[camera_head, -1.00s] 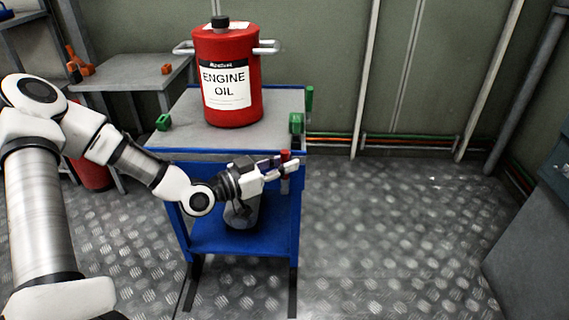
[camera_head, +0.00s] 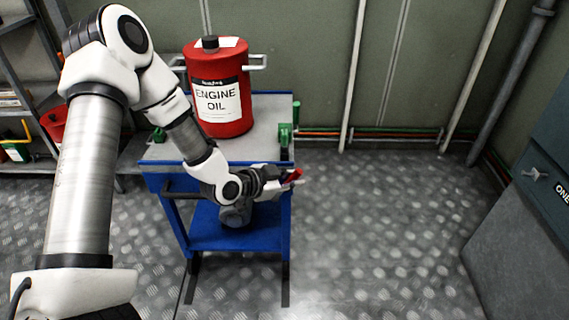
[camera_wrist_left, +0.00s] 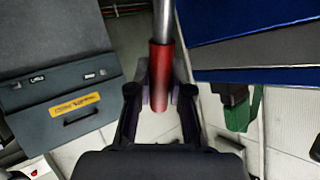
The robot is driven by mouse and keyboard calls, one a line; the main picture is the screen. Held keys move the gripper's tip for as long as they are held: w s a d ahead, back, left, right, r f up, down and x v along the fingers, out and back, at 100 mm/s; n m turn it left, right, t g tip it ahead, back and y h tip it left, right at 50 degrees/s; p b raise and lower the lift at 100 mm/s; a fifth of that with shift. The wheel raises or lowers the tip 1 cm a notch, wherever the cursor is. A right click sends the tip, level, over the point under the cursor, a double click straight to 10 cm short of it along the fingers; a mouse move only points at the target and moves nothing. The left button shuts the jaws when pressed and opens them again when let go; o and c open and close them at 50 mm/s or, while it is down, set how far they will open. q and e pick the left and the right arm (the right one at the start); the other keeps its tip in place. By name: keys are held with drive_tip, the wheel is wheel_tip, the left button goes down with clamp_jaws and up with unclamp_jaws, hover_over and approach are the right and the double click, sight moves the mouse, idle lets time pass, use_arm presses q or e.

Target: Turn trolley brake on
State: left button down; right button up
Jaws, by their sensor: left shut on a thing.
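The blue trolley (camera_head: 265,146) with a grey top stands in the middle of the head view. Its brake lever has a red handle (camera_head: 294,175) at the front right corner, tilted to the right. My left gripper (camera_head: 285,181) is shut on this handle. In the left wrist view the red handle (camera_wrist_left: 160,62) on its metal rod lies between the two fingers of my left gripper (camera_wrist_left: 160,92). Part of the lever is hidden behind the gripper. My right gripper is not in view.
A red engine oil can (camera_head: 220,95) stands on the trolley top. Green clamps (camera_head: 285,134) sit at the top's edges. A dark cabinet (camera_head: 545,170) is at the right. The metal floor right of the trolley is clear.

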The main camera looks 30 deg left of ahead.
use_arm(q)
drive_tip(key=shift+w+d+f+m+g+y+p, duration=0.25)
drive_tip(key=shift+d+f+m+g+y+p, duration=0.2)
drive_tip(key=shift+f+g+y+p, duration=0.65)
drive_tip(key=shift+w+d+f+m+g+y+p, duration=0.35)
drive_tip(key=shift+d+y+p, duration=0.2)
drive_tip(key=shift+p, duration=1.2)
drive_tip(key=shift+w+d+f+m+g+y+p, duration=0.2)
drive_tip(key=shift+d+f+m+g+y+p, duration=0.4)
drive_tip(key=shift+p, duration=0.8)
drive_tip(key=shift+a+y, duration=0.2)
drive_tip(key=shift+y, duration=0.15)
drive_tip(key=c, duration=1.1)
unclamp_jaws()
drive_tip(key=shift+f, duration=0.1)
drive_tip(key=shift+o, duration=0.2)
drive_tip(key=v, duration=1.2)
drive_tip(key=shift+w+a, duration=0.1)
